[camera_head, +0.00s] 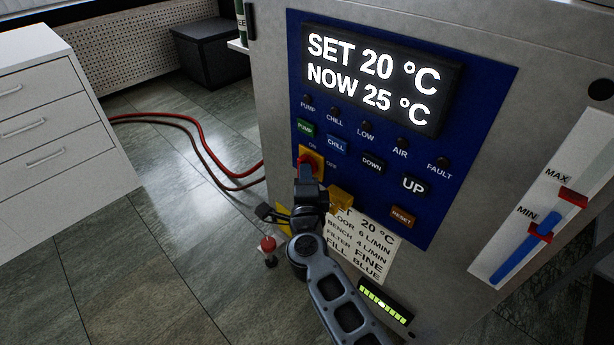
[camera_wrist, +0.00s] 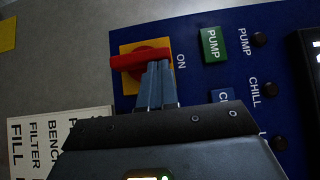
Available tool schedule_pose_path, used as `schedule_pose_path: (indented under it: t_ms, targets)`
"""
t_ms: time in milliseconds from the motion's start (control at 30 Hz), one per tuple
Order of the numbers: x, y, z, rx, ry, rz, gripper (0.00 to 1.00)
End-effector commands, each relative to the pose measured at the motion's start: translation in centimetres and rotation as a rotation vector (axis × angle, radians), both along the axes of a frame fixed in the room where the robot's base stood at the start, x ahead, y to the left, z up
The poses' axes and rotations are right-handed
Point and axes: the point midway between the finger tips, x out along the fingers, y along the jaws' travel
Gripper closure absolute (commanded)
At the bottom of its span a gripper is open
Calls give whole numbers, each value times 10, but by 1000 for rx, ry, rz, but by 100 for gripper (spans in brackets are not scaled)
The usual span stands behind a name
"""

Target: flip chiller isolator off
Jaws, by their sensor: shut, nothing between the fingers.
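The chiller isolator is a red rotary handle on a yellow square plate (camera_wrist: 131,79), on the blue control panel (camera_wrist: 190,40) of the chiller. In the wrist view the red handle (camera_wrist: 139,58) lies across the picture, with the word ON just to its right. In the head view the yellow plate (camera_head: 315,156) shows beside the ON and OFF labels, its handle partly covered by my gripper (camera_head: 306,172). In the wrist view my gripper (camera_wrist: 159,64) is shut and empty, its fingertips at the handle's right part. I cannot tell whether they touch it.
The display (camera_head: 380,77) reads SET 20, NOW 25. PUMP, CHILL, DOWN, UP and RESET (camera_head: 402,217) buttons sit close by. A paper label (camera_head: 375,243) is below. Red hoses (camera_head: 200,150) cross the floor at left. A white drawer cabinet (camera_head: 60,130) stands far left.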

Motion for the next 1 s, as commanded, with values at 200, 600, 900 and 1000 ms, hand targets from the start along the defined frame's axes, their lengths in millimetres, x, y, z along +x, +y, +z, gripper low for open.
schedule_pose_path:
  t_ms: [200,600,900,1000]
  targets:
    - [0,0,3,-10,8,0,100]
    - [1,1,4,-50,39,0,100]
    - [2,1,6,-77,61,-1,100]
    - [2,1,7,-87,69,-1,100]
